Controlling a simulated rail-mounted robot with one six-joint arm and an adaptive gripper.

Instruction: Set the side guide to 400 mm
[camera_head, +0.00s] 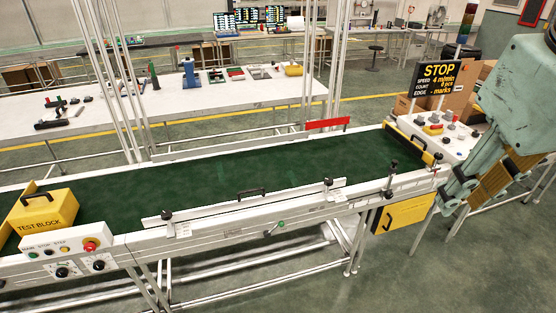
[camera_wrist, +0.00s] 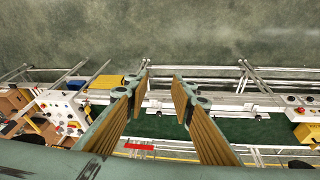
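The side guide (camera_head: 220,208) is a long white rail along the near edge of the green belt (camera_head: 215,175), with a black handle (camera_head: 250,192) on it. A black clamp knob stands near its left end (camera_head: 167,215) and another near its right end (camera_head: 327,183). Small white labels, too small to read, sit below both knobs. My gripper is at the right of the head view, beyond the conveyor's right end and apart from the guide. In the wrist view, my gripper (camera_wrist: 160,82) has its fingers spread with nothing between them. The guide's setting cannot be read.
A yellow test block (camera_head: 48,208) sits at the belt's left end. A control box with a red button (camera_head: 91,245) is in front. A STOP sign (camera_head: 438,75) and a knob panel stand at the right. A yellow box (camera_head: 402,213) hangs below the conveyor. The belt's middle is clear.

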